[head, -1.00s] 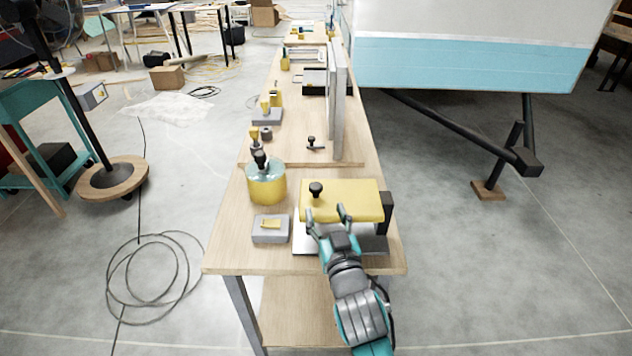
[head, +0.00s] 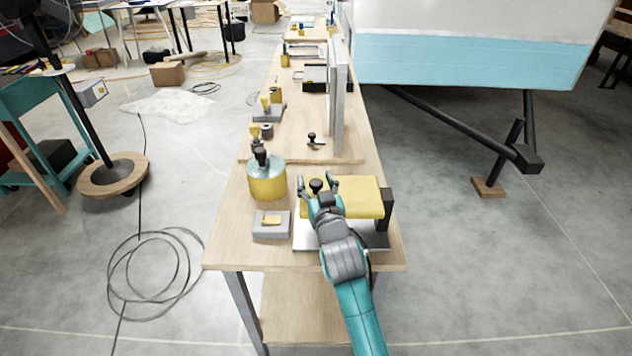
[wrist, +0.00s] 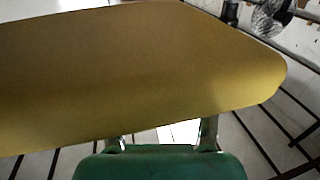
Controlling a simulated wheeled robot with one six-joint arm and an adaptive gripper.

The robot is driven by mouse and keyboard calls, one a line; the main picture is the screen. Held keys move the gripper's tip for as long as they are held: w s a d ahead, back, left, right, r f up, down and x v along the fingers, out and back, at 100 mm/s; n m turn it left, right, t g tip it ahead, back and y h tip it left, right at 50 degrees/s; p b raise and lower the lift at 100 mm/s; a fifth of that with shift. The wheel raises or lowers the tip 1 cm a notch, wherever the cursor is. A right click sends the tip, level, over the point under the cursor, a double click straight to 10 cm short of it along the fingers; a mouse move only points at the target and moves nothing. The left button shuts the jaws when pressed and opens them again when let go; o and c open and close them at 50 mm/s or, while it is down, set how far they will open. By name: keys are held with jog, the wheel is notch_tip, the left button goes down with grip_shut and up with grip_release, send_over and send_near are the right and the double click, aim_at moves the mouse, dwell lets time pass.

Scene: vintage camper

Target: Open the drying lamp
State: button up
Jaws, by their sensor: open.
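What I take to be the drying lamp has a yellow hood (head: 362,196), lying flat above a pale base plate (head: 304,237), with a dark block (head: 386,208) at its right end. A black knob (head: 317,185) stands at the hood's left end. My gripper (head: 318,182) is open, its fingers on either side of the knob in the head view; I cannot tell whether they touch it. In the wrist view the yellow hood (wrist: 150,70) fills the upper picture and hides the fingertips of my gripper (wrist: 162,138).
A yellow jar with a clear teal top (head: 267,183) and a grey block with a yellow piece (head: 271,225) stand left of the hood. Upright grey panels (head: 338,105) stand farther back. A blue-and-white camper body (head: 470,60) is at right. Cable coils (head: 155,268) lie on the floor.

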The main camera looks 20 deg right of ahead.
aim_at(341, 192)
grip_shut()
jog(key=shift+s+d+r+m, duration=0.1)
jog(key=shift+d+r+m, duration=0.1)
jog(key=shift+r+m, duration=0.5)
jog(key=s+d+r+m+h, duration=0.2)
jog(key=d+r+m, duration=0.4)
jog(key=d+m, duration=0.2)
jog(key=s+d+r+m+t+h, duration=0.1)
jog(key=s+d+r+m+h, duration=0.1)
jog(key=d+r+m, duration=0.4)
jog(key=shift+s+d+m+t, duration=0.3)
jog(key=shift+s+d+m, duration=0.4)
jog(key=shift+d+m, duration=0.95)
jog(key=shift+a+m, duration=0.25)
